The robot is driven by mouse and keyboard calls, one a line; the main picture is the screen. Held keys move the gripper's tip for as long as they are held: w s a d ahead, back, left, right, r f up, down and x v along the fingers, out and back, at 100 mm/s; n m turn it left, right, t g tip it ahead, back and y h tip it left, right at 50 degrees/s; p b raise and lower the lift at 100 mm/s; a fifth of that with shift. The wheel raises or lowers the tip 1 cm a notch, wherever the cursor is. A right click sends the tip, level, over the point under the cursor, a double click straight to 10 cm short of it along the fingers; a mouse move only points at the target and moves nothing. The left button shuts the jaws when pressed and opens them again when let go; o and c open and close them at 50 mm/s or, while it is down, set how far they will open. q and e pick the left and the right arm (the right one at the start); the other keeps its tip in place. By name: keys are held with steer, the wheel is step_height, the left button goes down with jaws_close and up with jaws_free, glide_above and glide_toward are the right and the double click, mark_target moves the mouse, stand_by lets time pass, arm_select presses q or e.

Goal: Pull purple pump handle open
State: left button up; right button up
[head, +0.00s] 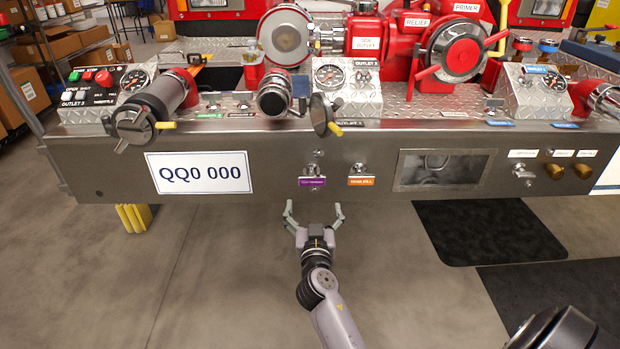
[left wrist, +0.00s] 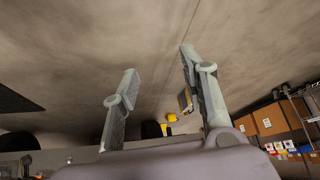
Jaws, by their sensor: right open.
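The purple pump handle (head: 312,182) is a small metal pull with a purple label on the front of the steel bumper, left of the orange-labelled handle (head: 361,181). It looks pushed in close to the panel. My right gripper (head: 314,209) is open and empty, its two fingers spread and pointing toward the bumper. In the head view it appears just below the purple handle, apart from it. My left gripper (left wrist: 160,78) shows only in the left wrist view; its fingers are apart with nothing between them. The handle cannot be made out in that view.
The steel bumper (head: 100,180) spans the head view, with a QQ0 000 plate (head: 198,172) at left and a recessed window (head: 440,169) at right. Gauges and red valves stand on top. Yellow blocks (head: 133,217) sit under the bumper's left end. Floor in front is open.

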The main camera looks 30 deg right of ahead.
steer(key=x, duration=1.1)
steer(key=shift+w, duration=0.25)
steer(key=shift+w+d, duration=0.35)
steer(key=shift+w, duration=0.1)
steer(key=shift+c, duration=0.2)
steer(key=c, duration=1.7)
steer(key=shift+o, duration=0.2)
steer(key=shift+s+a+f, duration=0.1)
steer(key=shift+s+a, duration=0.1)
arm_select(q)
steer(key=w, duration=0.1)
steer(key=w+t, duration=0.1)
steer(key=w+d+r+b, duration=0.1)
steer(key=shift+w+r+t, duration=0.1)
steer(key=shift+t, duration=0.2)
arm_select(e)
glide_toward(312, 178)
steer(key=shift+w+d+f, duration=0.3)
steer(key=shift+w+d, duration=0.25)
steer(key=shift+w, duration=0.35)
